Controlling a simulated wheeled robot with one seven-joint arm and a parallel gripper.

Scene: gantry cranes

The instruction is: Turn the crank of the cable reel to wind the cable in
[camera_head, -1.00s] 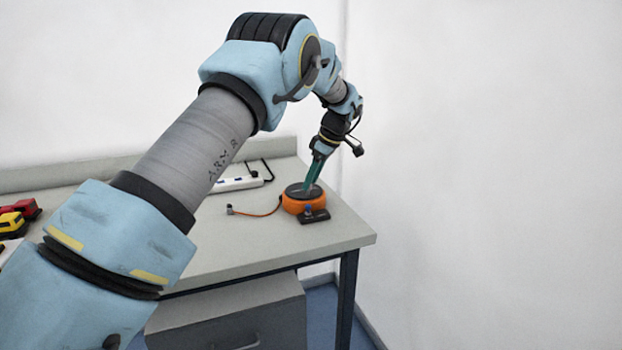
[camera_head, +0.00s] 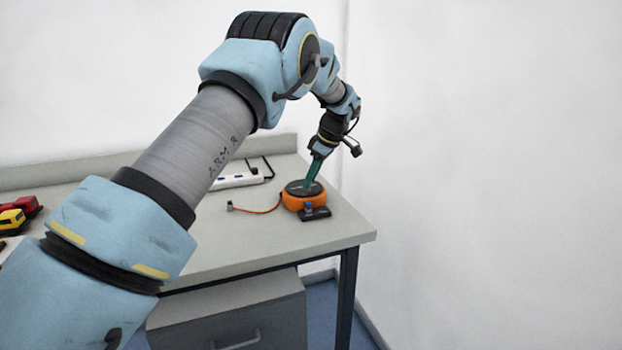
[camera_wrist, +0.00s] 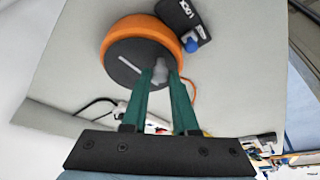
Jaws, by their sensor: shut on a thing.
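The cable reel (camera_head: 296,202) is an orange round housing with a black top disc, near the right end of the bench. In the wrist view the reel (camera_wrist: 157,27) lies just beyond my fingers, with a white line on its black disc. My gripper (camera_head: 308,185) reaches down onto the disc. In the wrist view my gripper (camera_wrist: 160,76) has its two green fingers shut on a small grey crank knob (camera_wrist: 160,69) near the disc's edge. The orange cable (camera_head: 262,211) runs out to the left and ends in a small grey plug (camera_head: 230,206).
A black base plate with a blue part (camera_head: 313,212) sits at the reel's front. A white power strip (camera_head: 236,180) lies behind it. Red and yellow items (camera_head: 18,214) are at the far left. The bench's right edge is close to the reel.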

